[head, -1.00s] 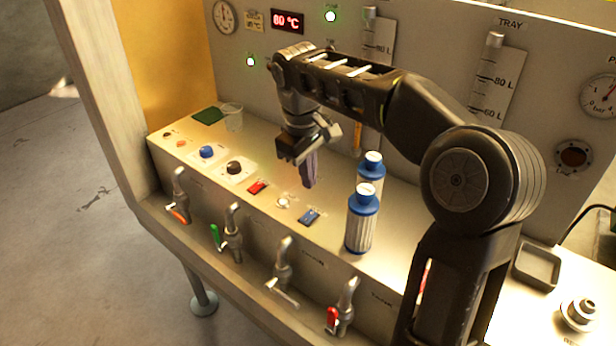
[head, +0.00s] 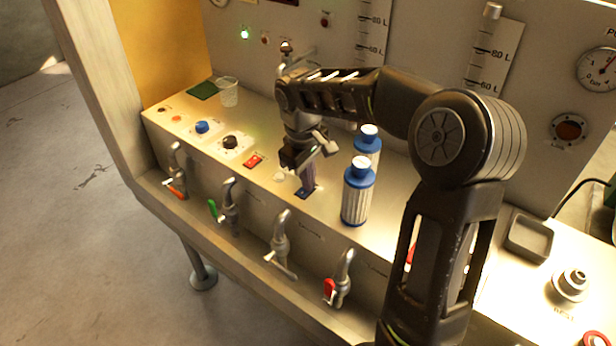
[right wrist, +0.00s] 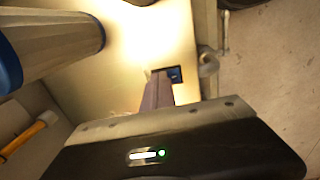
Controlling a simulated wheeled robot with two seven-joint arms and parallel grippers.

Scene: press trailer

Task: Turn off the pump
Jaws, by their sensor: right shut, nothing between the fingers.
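A blue rocker switch (head: 302,194) sits on the front of the metal counter, partly hidden by my right gripper (head: 308,187). The right gripper is shut, empty and points down at this switch. In the right wrist view the fingertips (right wrist: 157,80) reach the edge of the blue switch (right wrist: 176,73); I cannot tell whether they touch it. A red rocker switch (head: 253,161) lies farther left, with a black knob (head: 230,143) and a blue knob (head: 202,127) beyond it. No pump label is readable. My left gripper is out of view.
Two blue-capped filter bottles (head: 357,192) stand close right of the gripper. Several taps (head: 281,243) line the counter's front. A clear cup (head: 228,92) stands at the back left, a grey tray (head: 529,237) at the right.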

